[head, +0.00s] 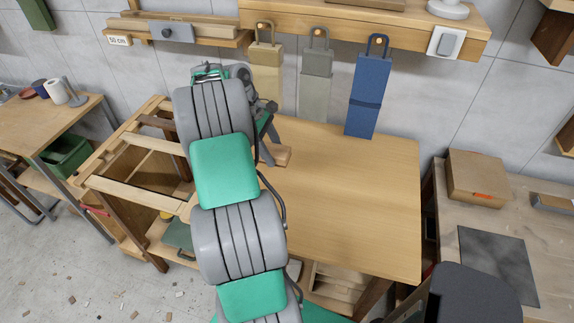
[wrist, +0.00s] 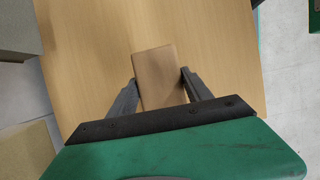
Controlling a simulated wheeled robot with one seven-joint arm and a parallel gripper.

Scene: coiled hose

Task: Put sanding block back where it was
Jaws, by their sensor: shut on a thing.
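The sanding block (wrist: 157,75) is a tan, flat-faced block between the two dark fingers of my gripper (wrist: 159,78) in the wrist view. The fingers press on its two sides. Behind it lies the light wooden tabletop (wrist: 95,50); I cannot tell whether the block touches it. In the head view my grey and green arm hides most of the gripper (head: 266,142). A tan piece of the block (head: 283,156) shows beside the dark finger, over the left back part of the tabletop (head: 350,205).
Tan (head: 267,75), grey (head: 315,85) and blue (head: 366,95) strips hang below a wall shelf (head: 400,32) behind the table. A wooden frame (head: 135,145) stands left. A side bench (head: 465,225) with a cardboard box (head: 477,178) stands right. The tabletop's right side is clear.

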